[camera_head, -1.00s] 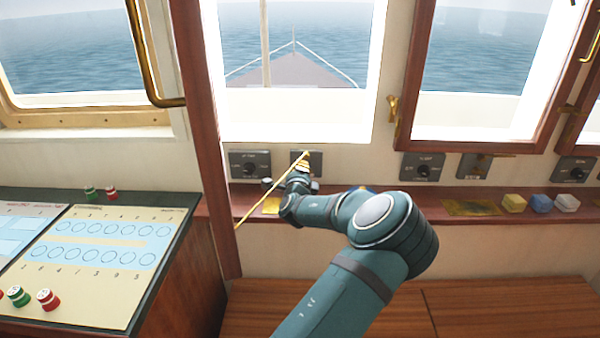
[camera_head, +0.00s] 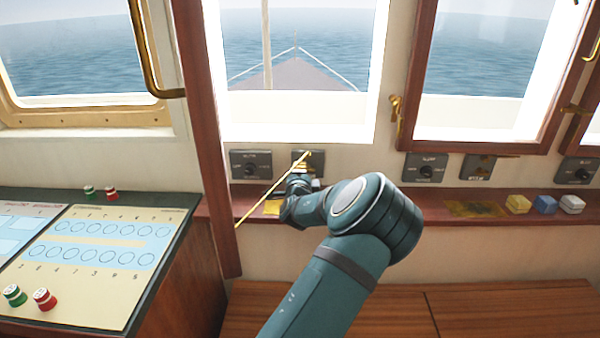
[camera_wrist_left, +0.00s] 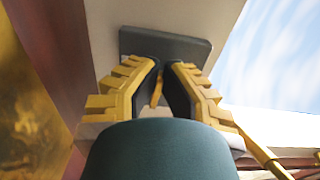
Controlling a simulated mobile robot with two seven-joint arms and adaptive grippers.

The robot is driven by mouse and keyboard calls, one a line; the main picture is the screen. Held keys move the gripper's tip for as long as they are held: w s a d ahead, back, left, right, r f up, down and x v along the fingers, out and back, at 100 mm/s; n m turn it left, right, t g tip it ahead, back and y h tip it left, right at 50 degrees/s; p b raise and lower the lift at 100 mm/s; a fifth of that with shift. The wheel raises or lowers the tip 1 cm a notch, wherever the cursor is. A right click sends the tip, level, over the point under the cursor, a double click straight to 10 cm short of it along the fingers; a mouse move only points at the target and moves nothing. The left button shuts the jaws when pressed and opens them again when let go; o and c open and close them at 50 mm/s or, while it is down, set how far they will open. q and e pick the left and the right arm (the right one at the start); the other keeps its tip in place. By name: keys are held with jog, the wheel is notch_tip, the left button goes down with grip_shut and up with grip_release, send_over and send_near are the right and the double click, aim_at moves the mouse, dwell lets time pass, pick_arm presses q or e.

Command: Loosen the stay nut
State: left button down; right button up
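The brass stay (camera_head: 268,194) is a thin rod slanting up to the right across the post and sill, ending by a small grey panel (camera_head: 315,158) under the middle window. My left gripper (camera_head: 303,167) is at that upper end, its yellow fingers partly hidden by my wrist. In the left wrist view the fingers (camera_wrist_left: 163,68) point at the grey panel (camera_wrist_left: 165,45), their dark pads close together. A small brass piece (camera_wrist_left: 156,92) shows between the pads; I cannot tell if it is the nut or if both pads touch it. The stay also shows at lower right (camera_wrist_left: 262,153). My right gripper is out of view.
A wooden post (camera_head: 205,120) stands left of my gripper. The sill (camera_head: 390,210) holds yellow, blue and white blocks (camera_head: 545,204) at the right. A chart desk (camera_head: 100,250) with red and green pieces is at the left. A hinged window frame (camera_head: 420,75) is at the right.

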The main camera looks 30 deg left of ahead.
pick_arm(q)
jog(key=c, duration=1.1)
grip_release()
jog(key=shift+o, duration=0.2)
jog(key=v, duration=1.2)
jog(key=shift+s+a, duration=0.1)
